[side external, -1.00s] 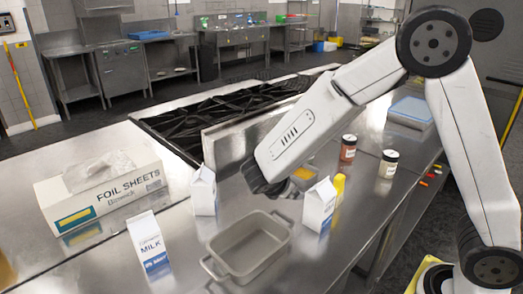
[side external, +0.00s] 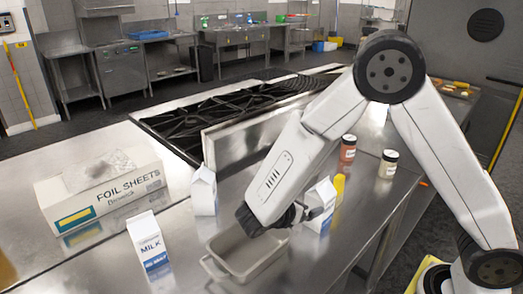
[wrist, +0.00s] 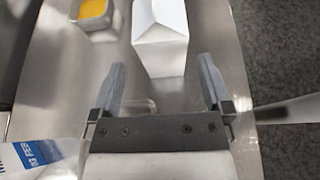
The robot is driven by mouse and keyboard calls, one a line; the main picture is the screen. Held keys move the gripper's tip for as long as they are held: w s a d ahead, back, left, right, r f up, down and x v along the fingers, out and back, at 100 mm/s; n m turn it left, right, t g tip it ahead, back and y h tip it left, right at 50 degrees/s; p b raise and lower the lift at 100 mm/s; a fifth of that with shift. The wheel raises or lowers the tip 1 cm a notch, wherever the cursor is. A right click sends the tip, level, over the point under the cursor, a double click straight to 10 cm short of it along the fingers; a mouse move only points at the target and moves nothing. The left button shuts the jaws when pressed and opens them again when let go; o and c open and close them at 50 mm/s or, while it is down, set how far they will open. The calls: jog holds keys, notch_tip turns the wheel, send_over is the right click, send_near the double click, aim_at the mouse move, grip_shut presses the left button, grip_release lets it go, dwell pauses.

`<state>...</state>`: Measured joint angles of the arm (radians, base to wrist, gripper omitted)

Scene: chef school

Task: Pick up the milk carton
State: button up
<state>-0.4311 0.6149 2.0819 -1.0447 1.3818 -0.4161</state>
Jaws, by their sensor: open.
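Three white milk cartons stand upright on the steel counter in the side view. One with a blue MILK label (side external: 149,248) is at front left, a plain-looking one (side external: 203,193) is behind the grey dish, and the right carton (side external: 322,200) is beside my gripper (side external: 303,212). In the wrist view, a white carton (wrist: 160,40) is straight ahead, in line with the gap between my spread fingers (wrist: 161,64). My gripper is open and empty. In the side view the wrist partly hides the fingers, and I cannot tell whether they touch the carton.
A grey rectangular dish (side external: 222,266) lies below my wrist. A foil sheets box (side external: 100,195) is at left. A red-labelled jar (side external: 347,151), a pale jar (side external: 387,165) and a yellow item (side external: 339,188) stand close by. A yellow-filled container (wrist: 93,12) shows in the wrist view.

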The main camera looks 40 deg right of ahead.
aim_at(313, 204)
jog(key=shift+f, duration=0.75)
jog(key=shift+x, duration=3.9)
grip_shut()
jog(key=shift+r, duration=0.15)
jog(key=shift+r, duration=4.85)
